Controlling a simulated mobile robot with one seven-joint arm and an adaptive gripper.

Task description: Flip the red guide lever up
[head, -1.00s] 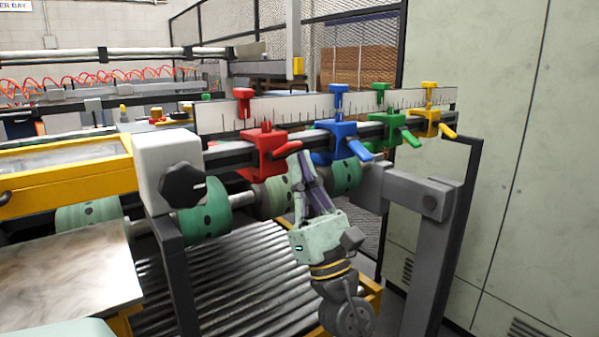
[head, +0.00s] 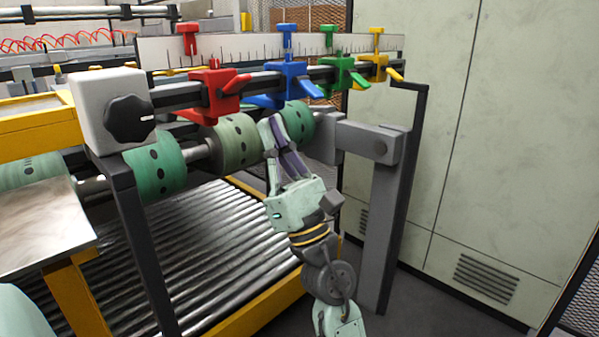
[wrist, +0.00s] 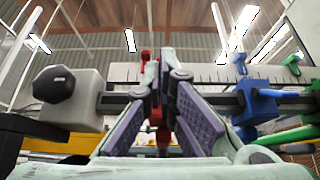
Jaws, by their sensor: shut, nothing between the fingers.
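The red guide (head: 205,98) is a red block clamped on the dark rail, with a red knob above it. Its red lever (head: 237,82) points right and slightly upward, unlike the other levers, which slope downward. My gripper (head: 269,122) is shut and empty, below and to the right of the red lever, with a visible gap between them in the head view. In the wrist view my gripper (wrist: 158,72) has its fingertips together, and they hide most of the red guide (wrist: 157,112). The red lever cannot be made out there.
Blue (head: 288,82), green (head: 335,74) and yellow (head: 378,66) guides sit farther right on the same rail. A white block with a black knob (head: 128,118) stands at the left. Green rollers (head: 153,170) lie below the rail. A grey post (head: 385,220) stands right of my arm.

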